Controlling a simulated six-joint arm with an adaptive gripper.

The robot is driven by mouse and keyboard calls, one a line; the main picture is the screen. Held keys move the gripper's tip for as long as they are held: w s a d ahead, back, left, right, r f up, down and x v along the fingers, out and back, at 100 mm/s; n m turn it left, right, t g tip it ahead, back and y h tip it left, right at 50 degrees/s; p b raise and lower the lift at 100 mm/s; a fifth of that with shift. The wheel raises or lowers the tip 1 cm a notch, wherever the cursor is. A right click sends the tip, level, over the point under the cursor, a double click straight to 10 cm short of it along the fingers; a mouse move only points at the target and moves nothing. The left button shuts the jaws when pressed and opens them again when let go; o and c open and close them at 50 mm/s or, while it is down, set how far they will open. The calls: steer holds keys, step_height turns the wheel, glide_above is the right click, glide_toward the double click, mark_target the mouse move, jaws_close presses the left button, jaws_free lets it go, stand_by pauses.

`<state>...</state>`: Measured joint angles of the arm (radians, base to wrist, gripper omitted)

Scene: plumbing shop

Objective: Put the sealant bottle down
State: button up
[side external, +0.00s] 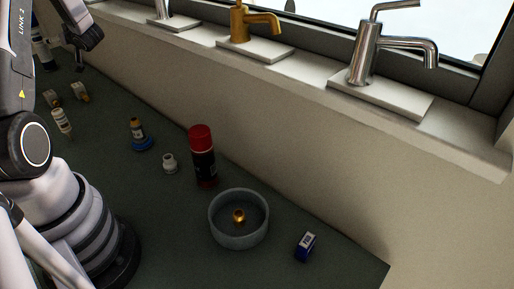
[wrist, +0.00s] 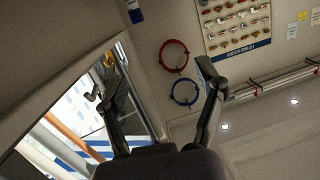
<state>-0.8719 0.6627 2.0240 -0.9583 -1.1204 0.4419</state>
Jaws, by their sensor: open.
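My gripper (wrist: 155,68) is open in the wrist view, with nothing between its fingers. It points towards the wall and window, and no bottle shows there. In the side external view, part of my gripper (side external: 86,36) is at the upper left, above the far end of the dark worktop. A small pale bottle with a narrow tip (side external: 62,122) stands on the worktop at the left, apart from my gripper. A darker small bottle (side external: 137,129) stands at a blue round piece. I cannot tell for certain which one is the sealant bottle, as the labels are too small.
Taps line the sill (side external: 310,90). Bare worktop lies between the items.

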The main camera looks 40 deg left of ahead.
steer(key=w+d+f+m+t+h, duration=0.1)
steer(key=w+f+m+t+h, duration=0.2)
steer(key=w+f+m+t, duration=0.25)
steer(key=w+d+f+m+t+h, duration=0.2)
steer(key=w+d+f+m+h, duration=0.3)
steer(key=d+f+m+h, duration=0.3)
steer(key=s+d+f+m+g+h, duration=0.2)
steer(key=s+d+m+g, duration=0.3)
steer(key=s+m, duration=0.15)
step_height(320, 180, up, 17)
steer(key=m+g+y, duration=1)
steer(key=y, duration=0.1)
glide_above(64, 117)
steer(key=d, duration=0.1)
steer(key=shift+y, duration=0.5)
steer(key=f, duration=2.4)
steer(key=shift+w+f, duration=0.1)
steer(key=shift+w, duration=0.25)
steer(key=x, duration=0.2)
steer(key=shift+s+a+f, duration=0.25)
steer(key=shift+a+f, duration=0.05)
steer(key=shift+f, duration=0.05)
steer(key=shift+a, duration=0.15)
jaws_close()
